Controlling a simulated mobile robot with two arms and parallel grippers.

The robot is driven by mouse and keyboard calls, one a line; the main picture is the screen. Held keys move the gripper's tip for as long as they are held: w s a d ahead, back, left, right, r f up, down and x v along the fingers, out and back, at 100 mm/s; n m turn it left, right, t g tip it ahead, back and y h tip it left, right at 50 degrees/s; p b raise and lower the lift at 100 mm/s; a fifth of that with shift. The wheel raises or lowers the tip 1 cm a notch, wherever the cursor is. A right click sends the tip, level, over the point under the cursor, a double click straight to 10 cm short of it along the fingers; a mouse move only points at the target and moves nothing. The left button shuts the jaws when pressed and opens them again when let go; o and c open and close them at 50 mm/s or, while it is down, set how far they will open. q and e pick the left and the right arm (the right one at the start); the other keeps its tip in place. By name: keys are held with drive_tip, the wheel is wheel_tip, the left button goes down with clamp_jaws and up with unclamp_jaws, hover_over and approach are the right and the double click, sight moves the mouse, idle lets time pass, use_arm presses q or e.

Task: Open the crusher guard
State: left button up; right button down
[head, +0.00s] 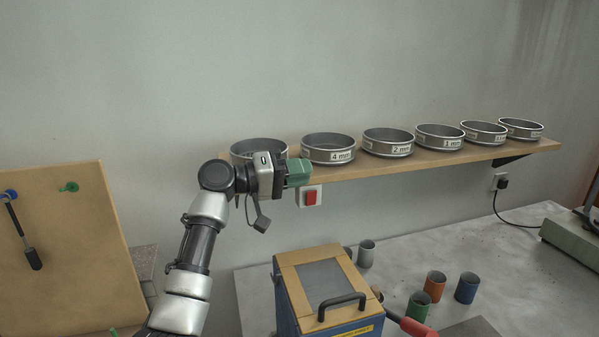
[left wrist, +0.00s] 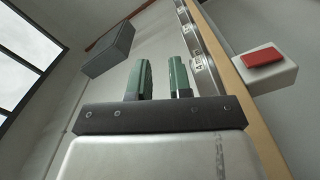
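The crusher (head: 367,331) is a blue box at the bottom centre of the head view. Its guard (head: 291,285) is a wood-framed lid with a grey window panel, lying closed on top. A black bar handle (head: 342,300) sits on the guard's front part. My left gripper (head: 300,172) is raised well above and behind the crusher, near the shelf edge, touching nothing that I can see. In the left wrist view its two green fingers (left wrist: 160,80) stand apart with nothing between them. My right gripper does not show.
A wooden shelf (head: 400,163) carries several labelled sieves (head: 329,148) close to my left gripper. A red switch (head: 311,198) is on the wall below it. Several coloured cups (head: 435,286) stand right of the crusher. A tool board (head: 60,250) stands left. The bench's right-middle is mostly clear.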

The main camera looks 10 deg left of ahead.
use_arm(q)
clamp_jaws()
drive_tip(key=shift+c, duration=1.2)
unclamp_jaws()
drive_tip(key=o, duration=0.6)
drive_tip(key=shift+o, duration=0.2)
drive_tip(key=b+v, duration=0.4)
drive_tip(key=v, duration=0.6)
drive_tip(key=shift+s+a, duration=0.2)
drive_tip(key=shift+a, duration=0.15)
